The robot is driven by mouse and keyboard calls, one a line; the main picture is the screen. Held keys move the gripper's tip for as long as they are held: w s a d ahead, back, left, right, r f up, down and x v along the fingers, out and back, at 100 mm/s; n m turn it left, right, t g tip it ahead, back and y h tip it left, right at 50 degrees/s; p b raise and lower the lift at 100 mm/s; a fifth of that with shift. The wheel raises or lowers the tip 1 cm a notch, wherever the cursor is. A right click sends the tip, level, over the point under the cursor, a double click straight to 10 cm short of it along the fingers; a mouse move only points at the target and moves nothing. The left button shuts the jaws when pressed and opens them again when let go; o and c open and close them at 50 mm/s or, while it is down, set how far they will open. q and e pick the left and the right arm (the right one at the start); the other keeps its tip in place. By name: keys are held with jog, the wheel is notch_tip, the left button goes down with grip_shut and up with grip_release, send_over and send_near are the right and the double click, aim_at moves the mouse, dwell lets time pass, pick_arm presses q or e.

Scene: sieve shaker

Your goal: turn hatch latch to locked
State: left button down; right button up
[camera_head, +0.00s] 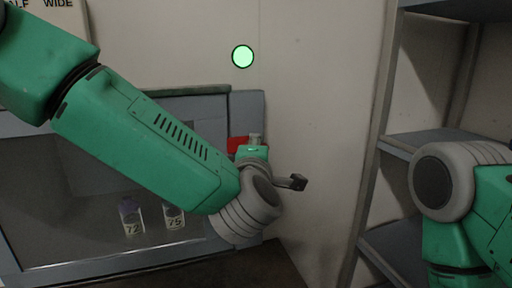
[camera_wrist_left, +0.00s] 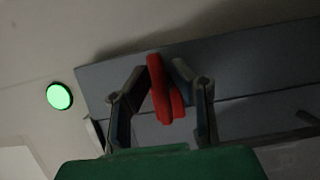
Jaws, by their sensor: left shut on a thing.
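The red hatch latch (camera_wrist_left: 160,92) sits on the grey hatch frame (camera_wrist_left: 245,75) and shows tilted between my left fingers in the left wrist view. In the head view, part of the red latch (camera_head: 237,145) shows just past my left wrist, at the right edge of the hatch. My left gripper (camera_wrist_left: 165,72) is shut on the latch, with a finger on each side of it. In the head view my wrist hides most of that grip. My right arm shows at the right of the head view, but its gripper is out of view.
A round green light (camera_head: 243,56) glows on the pale wall above the hatch. Two labelled jars, 72 (camera_head: 131,218) and 75 (camera_head: 174,217), show behind the hatch pane. A metal shelf rack (camera_head: 392,140) stands at the right, near my right arm.

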pick_arm(q)
jog(key=shift+s+f, duration=0.1)
jog(key=shift+f, duration=0.2)
jog(key=c, duration=1.6)
grip_release()
jog(key=shift+d, duration=0.15)
jog(key=shift+r, duration=0.1)
jog(key=shift+s, duration=0.4)
jog(key=s, duration=1)
jog(key=shift+s+a, duration=0.35)
jog(key=shift+a, duration=0.05)
